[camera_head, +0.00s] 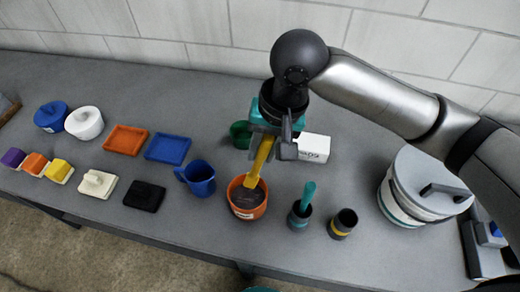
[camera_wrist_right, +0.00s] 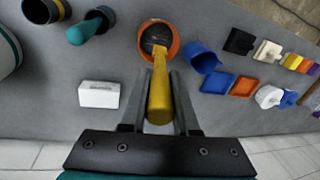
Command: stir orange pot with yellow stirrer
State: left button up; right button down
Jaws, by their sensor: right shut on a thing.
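The orange pot (camera_head: 246,199) stands upright on the grey table, with dark contents inside. The yellow stirrer (camera_head: 262,158) slants down into the pot, its lower end inside the pot's rim. My right gripper (camera_head: 275,147) is above the pot and shut on the stirrer's upper part. In the right wrist view, the stirrer (camera_wrist_right: 159,95) runs between the two fingers (camera_wrist_right: 158,105) towards the orange pot (camera_wrist_right: 158,38). My left gripper is not in view.
A blue mug (camera_head: 198,178) stands close left of the pot. A teal-handled tool sits in a dark cup (camera_head: 299,216) to the right, beside a yellow-banded cup (camera_head: 343,223). A white box (camera_head: 314,147) and green cup (camera_head: 240,133) are behind. A large lidded pot (camera_head: 420,190) stands right.

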aim_at(257, 176)
jog(key=shift+d+f+b, duration=0.25)
jog(key=shift+f+b, duration=0.7)
jog(key=shift+b, duration=0.05)
jog(key=shift+f, duration=0.2)
jog(key=shift+w+a+f+b, duration=0.1)
jog(key=shift+a+f+b, duration=0.2)
jog(key=shift+f, duration=0.9)
jog(key=shift+w+a+f+b, duration=0.1)
jog(key=shift+a+f+b, duration=0.2)
jog(key=shift+f, duration=0.95)
jog(key=shift+a+f+b, duration=0.2)
jog(key=shift+f+b, duration=0.1)
jog(key=shift+f, duration=0.9)
